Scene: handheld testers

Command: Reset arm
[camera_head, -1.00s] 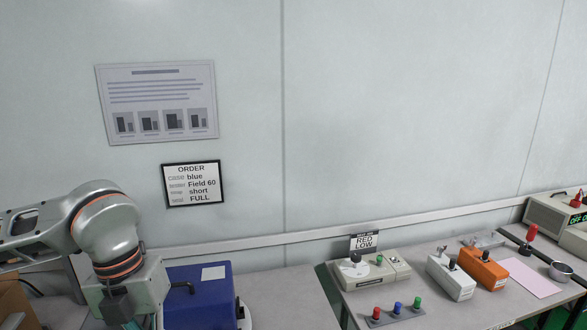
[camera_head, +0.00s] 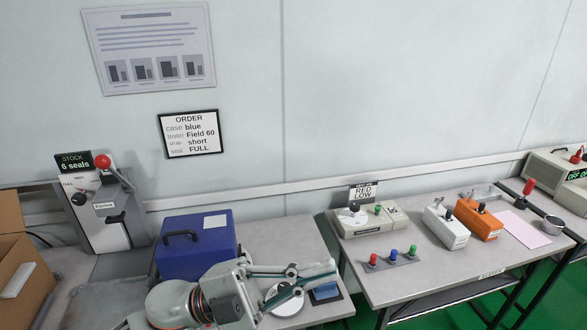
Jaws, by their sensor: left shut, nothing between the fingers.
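My left arm comes in low in the view, and its gripper (camera_head: 333,267) points right over the front of the left table (camera_head: 285,235). The fingers meet at the tips, shut and empty. A blue case (camera_head: 197,247) with a dark handle and a white label stands just behind the gripper. My right gripper is not in view.
On the right table are a tester with a dial (camera_head: 355,220), colored plungers (camera_head: 392,256), a white tester (camera_head: 446,228) and an orange tester (camera_head: 478,218). An order sign (camera_head: 190,133) hangs behind.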

